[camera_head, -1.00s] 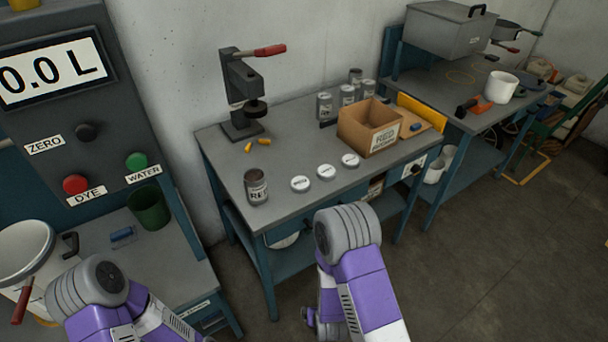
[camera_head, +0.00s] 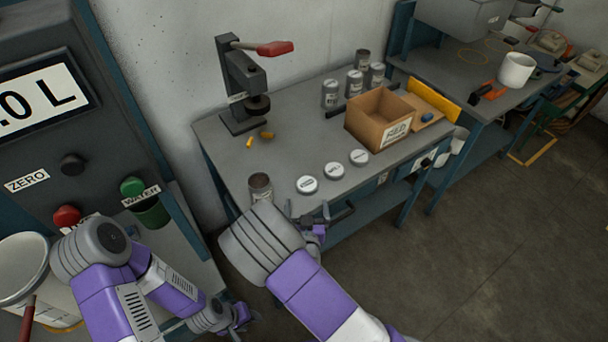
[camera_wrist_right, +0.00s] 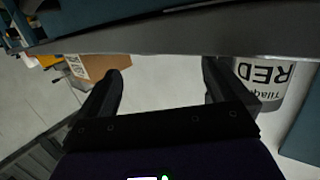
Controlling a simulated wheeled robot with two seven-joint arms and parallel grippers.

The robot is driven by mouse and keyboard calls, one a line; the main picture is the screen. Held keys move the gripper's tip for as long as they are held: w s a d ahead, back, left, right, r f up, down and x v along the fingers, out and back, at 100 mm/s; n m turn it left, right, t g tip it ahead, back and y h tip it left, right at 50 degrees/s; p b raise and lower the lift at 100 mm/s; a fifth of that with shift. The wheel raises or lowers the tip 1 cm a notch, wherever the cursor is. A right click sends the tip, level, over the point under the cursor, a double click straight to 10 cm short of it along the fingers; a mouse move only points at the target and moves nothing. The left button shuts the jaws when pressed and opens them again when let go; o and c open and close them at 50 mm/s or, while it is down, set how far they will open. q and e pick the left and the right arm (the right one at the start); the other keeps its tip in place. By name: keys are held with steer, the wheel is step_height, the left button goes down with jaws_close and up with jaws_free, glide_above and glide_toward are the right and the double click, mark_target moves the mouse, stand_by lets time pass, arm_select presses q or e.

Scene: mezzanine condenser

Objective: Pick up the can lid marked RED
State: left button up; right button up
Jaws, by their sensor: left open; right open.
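Three round pale can lids lie in a row near the front of the middle bench: a left lid (camera_head: 307,184), a middle lid (camera_head: 334,170) and a right lid (camera_head: 358,157). Their markings are too small to read. An open can (camera_head: 260,187) stands left of them, partly hidden by my right arm; a can (camera_wrist_right: 262,82) in the right wrist view has an upside-down RED label. My right gripper (camera_head: 330,213) is open and empty at the bench's front edge, just short of the lids. My left gripper (camera_head: 240,312) is open, low beside the left bench.
A cardboard box (camera_head: 380,115) stands right of the lids, with several closed cans (camera_head: 330,93) behind it. The bench top around the lids is clear.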

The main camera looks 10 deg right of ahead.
mark_target(307, 186)
steer(key=shift+w+d+f, duration=0.15)
steer(key=shift+w+f, duration=0.05)
steer(key=shift+w, duration=0.4)
steer(key=shift+x, duration=0.8)
steer(key=shift+b+x, duration=0.65)
steer(key=shift+x, duration=1.55)
steer(key=shift+d+r, duration=0.1)
steer(key=shift+r, duration=0.05)
